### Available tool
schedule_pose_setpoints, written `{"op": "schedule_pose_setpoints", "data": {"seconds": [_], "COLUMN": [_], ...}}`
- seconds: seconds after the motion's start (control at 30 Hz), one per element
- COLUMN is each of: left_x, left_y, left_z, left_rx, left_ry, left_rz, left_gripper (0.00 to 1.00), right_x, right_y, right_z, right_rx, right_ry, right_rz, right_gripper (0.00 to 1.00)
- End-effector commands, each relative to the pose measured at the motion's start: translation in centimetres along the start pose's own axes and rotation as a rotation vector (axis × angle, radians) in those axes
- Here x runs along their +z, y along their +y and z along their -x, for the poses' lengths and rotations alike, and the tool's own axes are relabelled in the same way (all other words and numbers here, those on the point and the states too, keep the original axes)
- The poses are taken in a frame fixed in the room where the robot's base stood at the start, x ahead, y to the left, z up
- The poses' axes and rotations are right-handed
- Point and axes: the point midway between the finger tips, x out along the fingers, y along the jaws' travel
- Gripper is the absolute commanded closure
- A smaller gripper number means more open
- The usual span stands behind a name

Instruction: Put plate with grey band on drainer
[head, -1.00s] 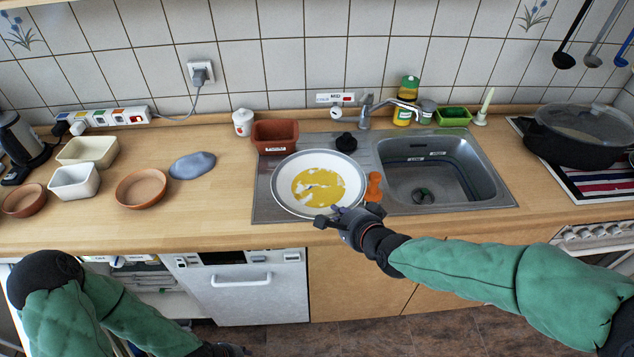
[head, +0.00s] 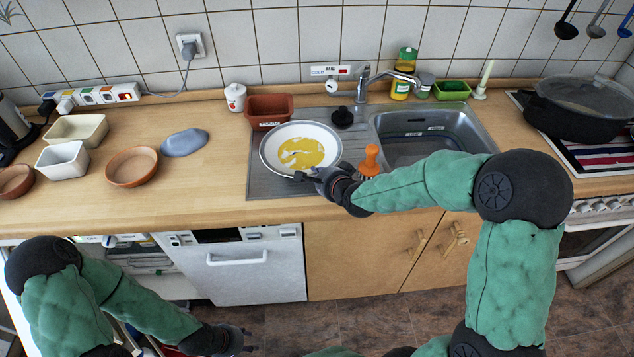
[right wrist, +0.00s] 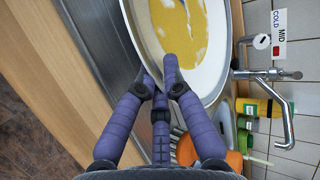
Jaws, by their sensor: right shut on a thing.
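The plate with grey band (head: 271,154) is white with yellow stains in its middle. It is over the drainer (head: 268,185), the ridged metal area left of the sink; I cannot tell whether it rests fully on it. My right gripper (head: 322,178) is shut on the plate's near right rim. In the right wrist view, the fingers (right wrist: 160,75) pinch the rim of the plate (right wrist: 213,70). My left gripper (head: 235,338) is low in front of the cabinets, away from the plate, and its jaws are too small to read.
An orange brush (head: 371,160) stands right of the plate, close to my right gripper. A terracotta box (head: 270,110) and a black plug (head: 342,117) are behind it. The sink basin (head: 400,150) is to the right. Bowls and a blue-grey piece (head: 184,142) lie to the left.

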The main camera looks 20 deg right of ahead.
Motion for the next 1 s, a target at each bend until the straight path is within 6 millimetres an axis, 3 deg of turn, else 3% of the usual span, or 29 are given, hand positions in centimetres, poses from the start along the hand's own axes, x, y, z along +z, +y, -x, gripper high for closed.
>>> {"op": "schedule_pose_setpoints", "data": {"seconds": [0.27, 0.67, 0.77, 0.8, 1.0], "left_x": [-0.1, -0.1, -0.1, -0.1, -0.1], "left_y": [-0.4, -0.5, -0.5, -0.5, -0.5], "left_z": [-1.0, -1.3, -1.3, -1.3, -1.3], "left_rx": [0.000, 0.000, 0.000, 0.000, 0.000], "left_ry": [0.000, 0.000, 0.000, 0.000, 0.000], "left_rz": [0.000, 0.000, 0.000, 0.000, 0.000], "left_gripper": [0.60, 0.60, 0.60, 0.60, 0.60], "right_x": [-0.1, -0.1, 0.0, 0.0, 0.0], "right_y": [2.6, 2.9, 3.0, 3.0, 3.1], "right_z": [-1.9, -2.1, -2.1, -2.1, -2.1], "right_rx": [-0.003, -0.005, 0.000, 0.000, 0.001], "right_ry": [0.001, 0.001, 0.000, 0.000, -0.001], "right_rz": [0.000, 0.001, 0.000, 0.000, -0.001], "right_gripper": [1.00, 1.00, 0.71, 0.67, 0.67]}}
